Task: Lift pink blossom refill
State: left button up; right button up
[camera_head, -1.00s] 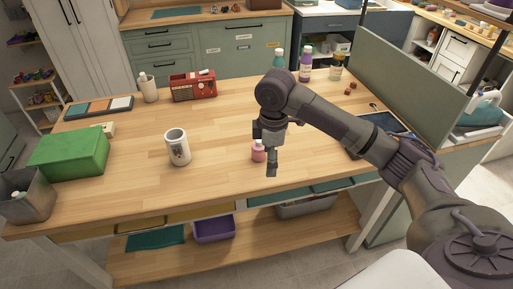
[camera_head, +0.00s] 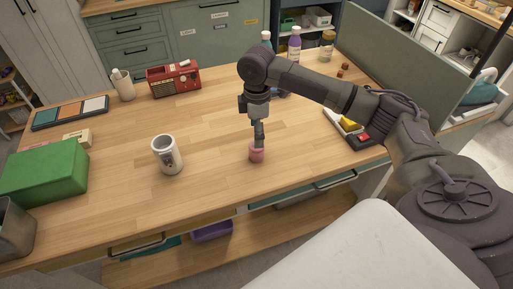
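The pink bottle (camera_head: 256,155), the likely pink blossom refill, stands on the wooden table near its front edge. My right gripper (camera_head: 258,146) points straight down directly at the bottle, and its fingers overlap the bottle's top in the picture. The bottle's cap is hidden behind or between the fingers. I cannot tell whether the fingers are closed on it, and the bottle shows no clear gap from the table. My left gripper is out of view.
A white printed mug (camera_head: 167,155) stands left of the bottle. A green box (camera_head: 45,172) is at the far left, and a red radio (camera_head: 174,79) is at the back. A tray with coloured items (camera_head: 351,130) lies to the right. The table between them is clear.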

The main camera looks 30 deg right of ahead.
jog(key=shift+w+f, duration=0.1)
jog(key=shift+f, duration=0.5)
jog(key=shift+w+f, duration=0.1)
jog(key=shift+f, duration=0.2)
jog(key=f, duration=0.1)
jog(key=f+p, duration=0.1)
jog(key=shift+w+d+f+p, duration=0.1)
jog(key=shift+w+f+p, duration=0.1)
jog(key=shift+f+p, duration=0.1)
notch_tip(320, 180, down, 2)
jog(key=shift+f, duration=0.35)
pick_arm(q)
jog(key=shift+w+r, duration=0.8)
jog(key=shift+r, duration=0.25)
pick_arm(e)
jog(key=c, duration=1.3)
